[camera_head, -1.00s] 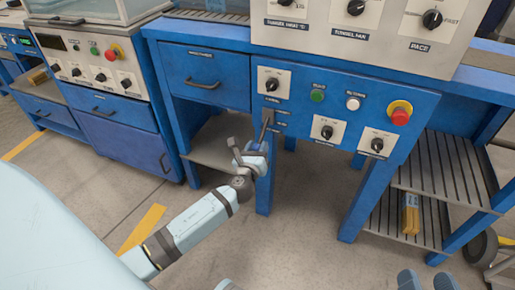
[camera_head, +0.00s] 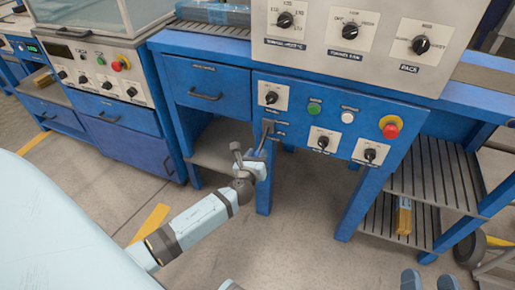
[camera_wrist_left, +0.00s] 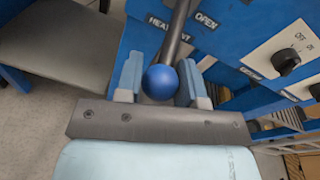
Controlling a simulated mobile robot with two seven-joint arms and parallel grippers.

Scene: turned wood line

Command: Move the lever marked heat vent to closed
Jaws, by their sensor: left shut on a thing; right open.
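The heat vent lever has a dark shaft (camera_head: 265,138) hanging down and out from the front of the blue panel. In the left wrist view it ends in a blue ball knob (camera_wrist_left: 160,82). Labels reading HEAT VENT and OPEN show beside the shaft there. My left gripper (camera_head: 252,166) is at the lever's lower end. In the left wrist view its two pale blue fingers (camera_wrist_left: 160,84) stand either side of the knob, shut on it. My right gripper (camera_head: 428,282) shows only as two separated fingertips at the bottom edge, open and empty, far from the lever.
The blue panel (camera_head: 300,135) carries several dials, a green button (camera_head: 314,109), a white button (camera_head: 347,117) and a red stop button (camera_head: 390,128). A drawer (camera_head: 207,84) is left of the lever. A slatted shelf (camera_head: 430,175) stands right. Floor in front is clear.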

